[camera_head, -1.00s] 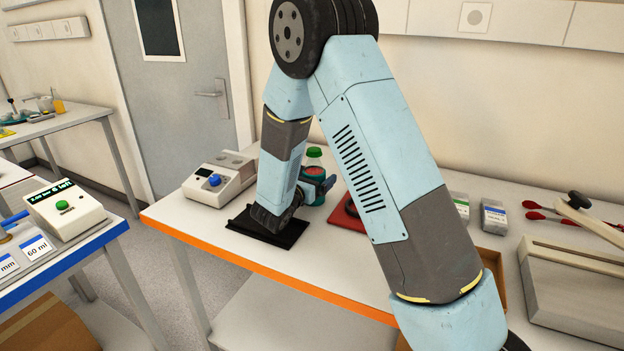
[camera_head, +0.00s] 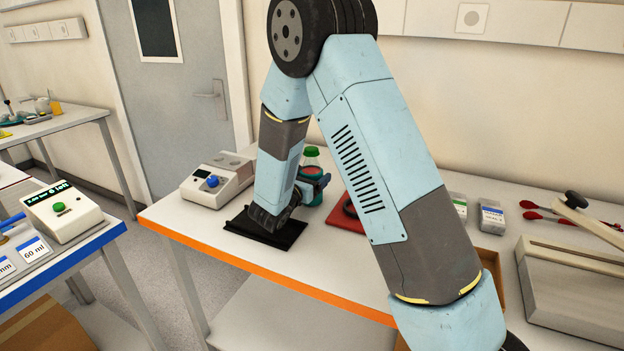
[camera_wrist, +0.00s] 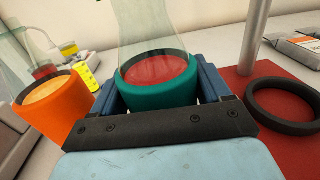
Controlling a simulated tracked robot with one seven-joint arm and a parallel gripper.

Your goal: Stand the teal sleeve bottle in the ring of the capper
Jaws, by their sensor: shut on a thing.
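The teal sleeve bottle (camera_wrist: 160,86) is clear, with red contents and a teal band. It stands between the blue fingers of my gripper (camera_wrist: 158,92), which is shut on the band. Its top is cut off in the wrist view. In the head view the bottle (camera_head: 312,170) shows beside my gripper (camera_head: 316,183), partly hidden by my arm, with a green top. The capper has a red base (camera_wrist: 234,84), a grey post (camera_wrist: 255,35) and a black ring (camera_wrist: 284,105). The ring is empty and to the right of the bottle. I cannot tell if the bottle touches the table.
An orange-sleeved bottle (camera_wrist: 52,105) is close on the left in the wrist view. A black tray (camera_head: 262,235) lies below my wrist. A device with a blue knob (camera_head: 213,181) stands left. Small boxes (camera_head: 491,217) and a wooden-armed fixture (camera_head: 575,270) are right.

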